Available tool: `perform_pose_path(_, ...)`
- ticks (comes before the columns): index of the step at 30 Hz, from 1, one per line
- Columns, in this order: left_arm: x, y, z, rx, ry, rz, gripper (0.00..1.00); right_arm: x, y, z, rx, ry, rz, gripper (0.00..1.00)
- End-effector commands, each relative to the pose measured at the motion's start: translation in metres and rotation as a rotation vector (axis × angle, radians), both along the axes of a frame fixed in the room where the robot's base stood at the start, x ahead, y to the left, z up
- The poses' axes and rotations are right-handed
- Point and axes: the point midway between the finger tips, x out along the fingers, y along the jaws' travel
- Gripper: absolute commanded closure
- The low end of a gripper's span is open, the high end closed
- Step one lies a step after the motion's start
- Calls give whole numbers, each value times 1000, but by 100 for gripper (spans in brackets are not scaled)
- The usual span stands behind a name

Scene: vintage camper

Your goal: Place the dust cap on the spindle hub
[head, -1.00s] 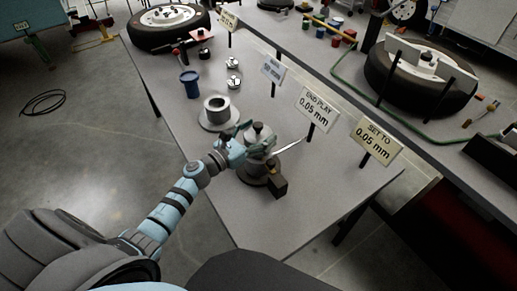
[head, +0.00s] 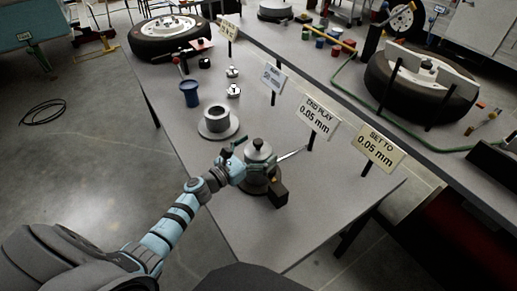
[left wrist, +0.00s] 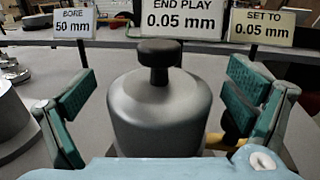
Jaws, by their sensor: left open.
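A grey domed cap with a black knob, apparently the dust cap (head: 259,152), stands upright in the head view on the dark-based hub stand (head: 277,194). In the left wrist view the cap (left wrist: 160,112) fills the middle and hides what is under it, so I cannot tell how it is seated. My left gripper (head: 242,163) is beside the cap. Its green-padded fingers are open, one on each side of the cap, with gaps visible on both sides. My right gripper is not in view.
A grey flanged ring (head: 217,120) and a blue cup (head: 189,93) stand further back on the table (head: 222,203). Signs reading "END PLAY" (head: 317,119) and "SET TO" (head: 376,149) stand along the right edge. The table's front part is clear.

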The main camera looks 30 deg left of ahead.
Motion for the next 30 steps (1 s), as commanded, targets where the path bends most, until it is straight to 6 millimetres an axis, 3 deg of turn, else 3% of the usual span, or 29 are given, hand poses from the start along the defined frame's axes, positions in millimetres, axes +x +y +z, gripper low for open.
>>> perform_pose_path(5, -1, 0, 5, 0, 0, 0, 3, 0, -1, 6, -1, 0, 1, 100)
perform_pose_path(8, -15, 6, 2, 3, 1, 0, 3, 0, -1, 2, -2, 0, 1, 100)
perform_pose_path(18, -97, 33, -4, 3, 4, -5, 3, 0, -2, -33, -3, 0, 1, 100)
perform_pose_path(24, -112, 39, 2, 1, 1, -2, 3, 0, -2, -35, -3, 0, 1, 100)
perform_pose_path(30, -113, 40, 4, 1, 0, 0, 3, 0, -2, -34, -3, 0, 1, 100)
